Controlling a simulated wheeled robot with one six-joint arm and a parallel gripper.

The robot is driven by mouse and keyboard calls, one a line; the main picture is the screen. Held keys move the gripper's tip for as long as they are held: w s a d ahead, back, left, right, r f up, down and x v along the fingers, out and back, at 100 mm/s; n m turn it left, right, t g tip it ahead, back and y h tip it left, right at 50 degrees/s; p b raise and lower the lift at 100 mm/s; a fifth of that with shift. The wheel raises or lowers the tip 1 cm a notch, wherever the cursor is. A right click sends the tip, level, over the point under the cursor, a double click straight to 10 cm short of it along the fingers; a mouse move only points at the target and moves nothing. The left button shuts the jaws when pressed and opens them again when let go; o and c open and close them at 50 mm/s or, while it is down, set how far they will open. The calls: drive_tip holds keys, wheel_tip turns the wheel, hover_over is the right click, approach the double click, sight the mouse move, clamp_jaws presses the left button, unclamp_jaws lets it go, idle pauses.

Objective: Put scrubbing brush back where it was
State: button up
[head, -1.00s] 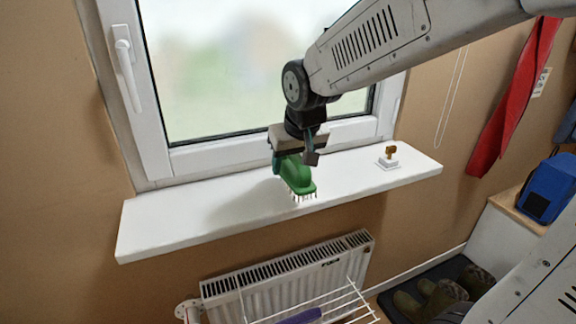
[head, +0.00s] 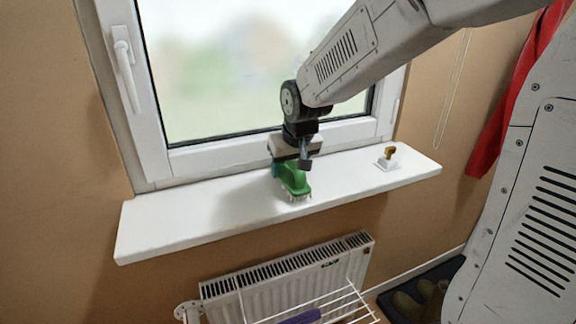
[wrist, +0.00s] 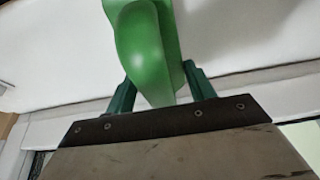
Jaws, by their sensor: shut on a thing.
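The green scrubbing brush (head: 294,180) is at the windowsill (head: 170,223), right of its middle, bristles down. Its bristles show at its front end and seem to be at or just above the sill surface; I cannot tell if they touch. My gripper (head: 291,165) comes down from above and is shut on the brush's handle. In the wrist view the brush (wrist: 150,50) shows as a smooth green body between the two dark green fingers (wrist: 160,90). The brush's underside is hidden in that view.
A small white stand with a brass-coloured piece (head: 388,160) is on the sill to the right. The window frame (head: 230,150) rises behind. Below are a radiator (head: 290,267) and a white wire rack (head: 330,305) with a purple item (head: 300,317). The sill's left part is clear.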

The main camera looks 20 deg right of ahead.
drive_tip(key=o, duration=1.1)
drive_tip(key=shift+f, duration=0.1)
